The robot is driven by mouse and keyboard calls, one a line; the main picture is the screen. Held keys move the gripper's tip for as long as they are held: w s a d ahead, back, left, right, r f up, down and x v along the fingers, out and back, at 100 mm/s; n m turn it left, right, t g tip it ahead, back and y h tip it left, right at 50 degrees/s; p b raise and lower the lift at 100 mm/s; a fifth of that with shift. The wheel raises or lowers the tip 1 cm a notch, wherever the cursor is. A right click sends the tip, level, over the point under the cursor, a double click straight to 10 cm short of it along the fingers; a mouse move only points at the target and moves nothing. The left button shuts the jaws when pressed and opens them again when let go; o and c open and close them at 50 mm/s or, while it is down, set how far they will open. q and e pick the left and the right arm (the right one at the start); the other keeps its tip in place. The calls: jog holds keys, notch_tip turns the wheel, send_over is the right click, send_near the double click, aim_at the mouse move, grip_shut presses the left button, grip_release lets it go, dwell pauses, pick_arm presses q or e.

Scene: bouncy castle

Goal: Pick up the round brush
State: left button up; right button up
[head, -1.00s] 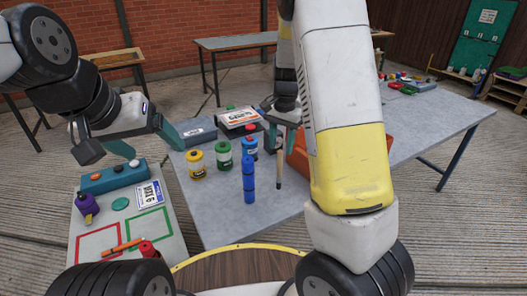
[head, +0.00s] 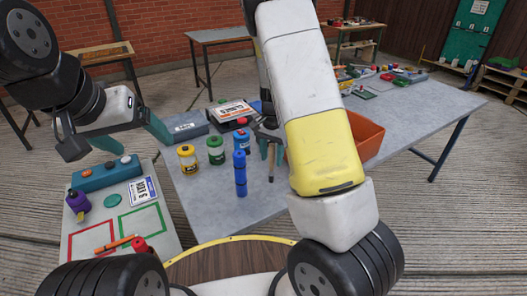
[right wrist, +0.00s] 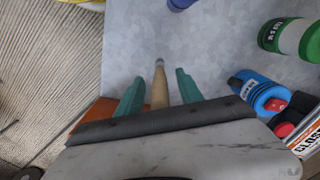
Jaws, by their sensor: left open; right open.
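The round brush (head: 271,166) stands upright on the grey table, a thin wooden-coloured stick with a dark lower end. My right gripper (head: 271,150) is open around its upper part. In the right wrist view the brush (right wrist: 160,88) lies between the two green fingers of the right gripper (right wrist: 158,92), with a gap on both sides. The arm hides part of the gripper in the head view. My left gripper (head: 130,134) is open and empty above the small side table at left.
A blue bottle (head: 240,174) stands just left of the brush. An orange bin (head: 366,137) is right of my arm. The table's front middle is bare.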

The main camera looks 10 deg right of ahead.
grip_shut()
jog(key=shift+r, duration=0.2)
